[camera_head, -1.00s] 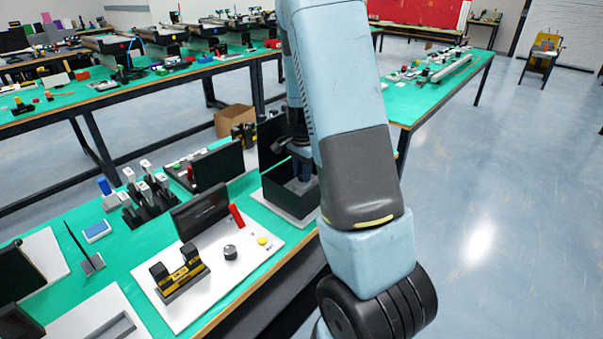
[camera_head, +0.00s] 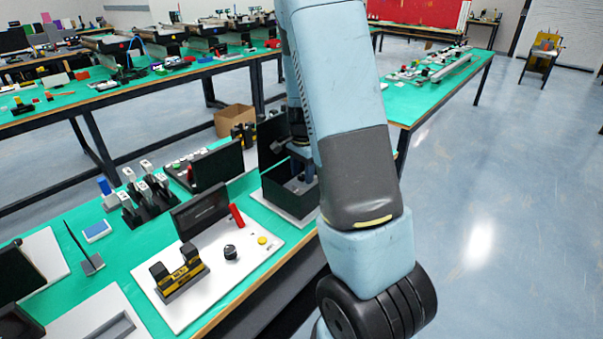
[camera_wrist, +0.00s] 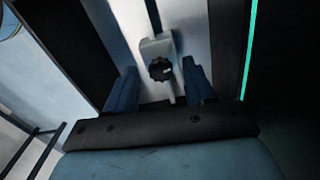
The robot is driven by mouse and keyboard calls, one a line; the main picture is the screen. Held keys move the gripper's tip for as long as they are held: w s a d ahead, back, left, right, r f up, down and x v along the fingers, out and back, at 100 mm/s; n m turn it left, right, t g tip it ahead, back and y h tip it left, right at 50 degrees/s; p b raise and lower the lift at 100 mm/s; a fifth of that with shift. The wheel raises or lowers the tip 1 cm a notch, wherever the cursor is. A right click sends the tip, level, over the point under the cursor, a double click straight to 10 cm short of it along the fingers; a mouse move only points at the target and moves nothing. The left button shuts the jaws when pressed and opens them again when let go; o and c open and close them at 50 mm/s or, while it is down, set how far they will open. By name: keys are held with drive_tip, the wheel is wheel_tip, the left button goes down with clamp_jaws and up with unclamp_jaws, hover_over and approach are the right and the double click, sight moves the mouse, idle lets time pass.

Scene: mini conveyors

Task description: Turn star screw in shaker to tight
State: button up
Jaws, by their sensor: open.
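The star screw (camera_wrist: 161,69) is a small dark knob with a notched rim. In the wrist view it sits on a light grey bracket (camera_wrist: 150,46) inside the shaker. My gripper (camera_wrist: 159,65) is open, with one dark blue finger on each side of the screw and a visible gap on both sides. I cannot tell how deep the fingertips are relative to the knob. In the head view the shaker seems to be the open black box (camera_head: 289,197) with a raised lid; my arm hides part of it, and the screw does not show there.
The box stands on a white board at the edge of the green table (camera_head: 130,262). To its left are a white panel with a black knob (camera_head: 230,252), a yellow button (camera_head: 262,240) and a red lever (camera_head: 237,215). Dark box walls flank my fingers.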

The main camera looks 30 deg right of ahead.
sight(302, 176)
drive_tip(key=shift+r, duration=0.1)
wheel_tip(302, 176, up, 14)
drive_tip(key=shift+f, duration=0.2)
idle(0.7)
